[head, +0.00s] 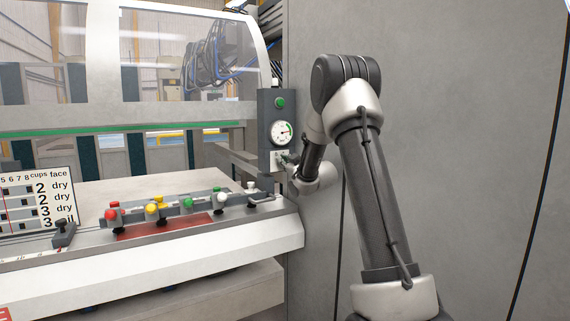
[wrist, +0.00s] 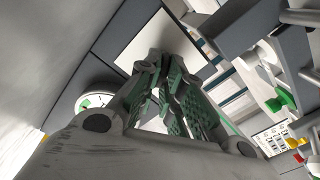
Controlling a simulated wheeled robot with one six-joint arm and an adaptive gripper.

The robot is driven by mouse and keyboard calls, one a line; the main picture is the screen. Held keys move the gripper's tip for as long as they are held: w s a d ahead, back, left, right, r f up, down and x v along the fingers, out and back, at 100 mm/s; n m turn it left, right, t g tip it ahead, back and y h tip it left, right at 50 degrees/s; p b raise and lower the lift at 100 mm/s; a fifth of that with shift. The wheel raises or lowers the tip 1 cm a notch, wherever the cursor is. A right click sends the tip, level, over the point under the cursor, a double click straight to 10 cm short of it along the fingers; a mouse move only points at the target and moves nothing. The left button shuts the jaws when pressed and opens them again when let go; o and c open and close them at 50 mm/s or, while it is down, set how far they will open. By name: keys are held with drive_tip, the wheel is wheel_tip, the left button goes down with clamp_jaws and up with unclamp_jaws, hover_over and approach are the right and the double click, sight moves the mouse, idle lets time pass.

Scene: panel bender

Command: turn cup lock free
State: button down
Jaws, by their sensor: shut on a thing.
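A small pale plate (head: 276,163) sits on the dark control column below the round gauge (head: 282,132); I take it as the place of the cup lock. My gripper (head: 288,158) reaches the front of this plate from the right and covers most of it. In the wrist view the green-padded fingers of my gripper (wrist: 163,78) are close together in front of the pale plate (wrist: 155,35). They are shut on a small part, the cup lock, which the fingers almost wholly hide. Its turn angle cannot be told.
A green button (head: 280,102) is above the gauge. A rail with red, yellow, green and white knobs (head: 152,210) runs along the bench to the left. A chart board (head: 38,200) stands at far left. A grey wall (head: 460,130) is behind my arm.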

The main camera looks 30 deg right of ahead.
idle(0.4)
drive_tip(key=c, duration=1.6)
unclamp_jaws()
drive_tip(key=shift+o, duration=0.2)
drive_tip(key=s, duration=1.2)
drive_tip(key=shift+d, duration=0.2)
